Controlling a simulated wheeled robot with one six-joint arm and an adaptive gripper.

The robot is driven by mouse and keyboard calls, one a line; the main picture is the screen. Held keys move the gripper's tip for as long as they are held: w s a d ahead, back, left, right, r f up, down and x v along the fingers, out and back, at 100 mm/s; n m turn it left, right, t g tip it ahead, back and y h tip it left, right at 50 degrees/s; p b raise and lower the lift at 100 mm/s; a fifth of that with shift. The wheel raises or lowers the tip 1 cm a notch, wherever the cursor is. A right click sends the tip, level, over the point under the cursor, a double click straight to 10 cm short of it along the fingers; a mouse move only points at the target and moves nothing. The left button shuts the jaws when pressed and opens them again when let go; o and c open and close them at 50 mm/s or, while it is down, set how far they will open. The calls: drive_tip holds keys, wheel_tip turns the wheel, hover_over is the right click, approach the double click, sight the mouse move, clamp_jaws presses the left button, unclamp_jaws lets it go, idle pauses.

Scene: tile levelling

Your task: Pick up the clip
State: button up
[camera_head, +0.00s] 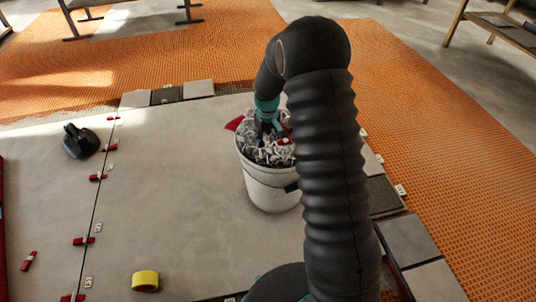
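A white bucket (265,186) stands on the large grey tiles, filled to the top with a heap of whitish-grey clips (262,154). A few red pieces lie among them, one at the left rim (235,123). My arm reaches over the bucket from the right, and my gripper (268,132) points down into or just above the heap. The gripper is small here and its fingers are partly lost against the clips. I cannot tell whether it touches or holds one. My arm hides the right side of the bucket.
Red wedges (98,177) with small white clips sit along the tile seam at left. Orange matting (430,150) surrounds the tiled area. A wooden table (500,28) stands at back right.

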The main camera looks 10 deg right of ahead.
sight(267, 149)
wheel_tip(267, 149, down, 4)
drive_tip(key=shift+r, duration=0.1)
clamp_jaws()
idle(0.4)
